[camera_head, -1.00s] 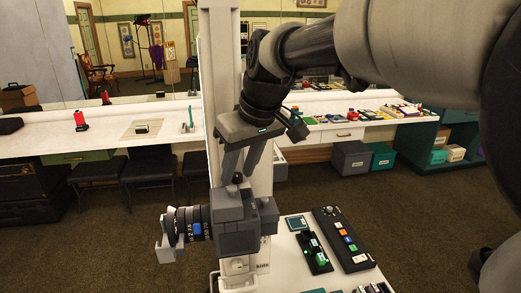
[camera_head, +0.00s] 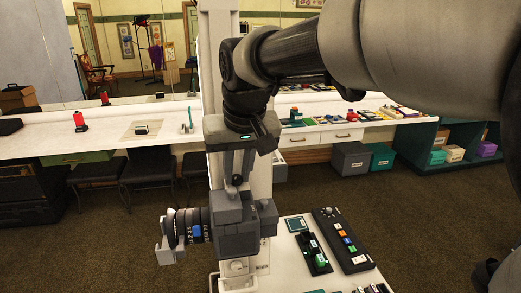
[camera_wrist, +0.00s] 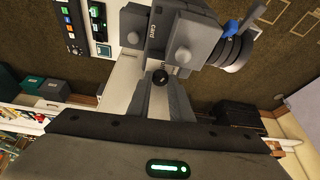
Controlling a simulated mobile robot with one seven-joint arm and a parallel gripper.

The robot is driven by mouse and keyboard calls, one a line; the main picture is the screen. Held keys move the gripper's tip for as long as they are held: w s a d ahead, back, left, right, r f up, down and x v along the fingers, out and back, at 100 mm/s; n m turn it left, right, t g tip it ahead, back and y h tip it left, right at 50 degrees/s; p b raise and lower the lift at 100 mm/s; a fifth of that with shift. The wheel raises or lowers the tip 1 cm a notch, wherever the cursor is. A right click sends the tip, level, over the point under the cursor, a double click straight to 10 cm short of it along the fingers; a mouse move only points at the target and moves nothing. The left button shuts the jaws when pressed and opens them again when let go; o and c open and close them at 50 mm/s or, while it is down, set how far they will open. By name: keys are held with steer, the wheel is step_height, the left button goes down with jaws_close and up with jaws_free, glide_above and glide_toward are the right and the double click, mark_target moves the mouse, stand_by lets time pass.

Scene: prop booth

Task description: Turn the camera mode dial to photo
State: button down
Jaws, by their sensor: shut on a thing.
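The grey camera (camera_head: 235,226) stands on a white support, its black ringed lens (camera_head: 190,226) pointing left. It also shows upside down in the wrist view (camera_wrist: 155,30). A small black knob, the mode dial (camera_head: 237,181), sits on top of the camera; in the wrist view the dial (camera_wrist: 160,78) lies between the fingertips. My gripper (camera_head: 238,176) points down from above, its two fingers shut on the dial from both sides; the fingertips also show in the wrist view (camera_wrist: 161,88). I cannot read any mode mark on the dial.
A white panel right of the camera bears a black button box (camera_head: 342,240) and a smaller black box with a green-lit switch (camera_head: 314,252). A long white counter (camera_head: 90,143) runs behind, with stools (camera_head: 148,172) below. Open carpet lies left of the camera.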

steer(key=m+h, duration=0.1)
steer(key=m, duration=0.3)
steer(key=shift+a+h, duration=0.2)
steer(key=shift+h, duration=0.2)
steer(key=shift+a+m+h+b, duration=0.1)
steer(key=shift+m+h+b, duration=0.35)
steer(key=shift+m, duration=1.15)
steer(key=c, duration=1.6)
jaws_free()
steer(key=shift+r, duration=0.1)
steer(key=p+v, duration=0.1)
steer(key=v, duration=1.6)
steer(key=shift+s+a, duration=0.2)
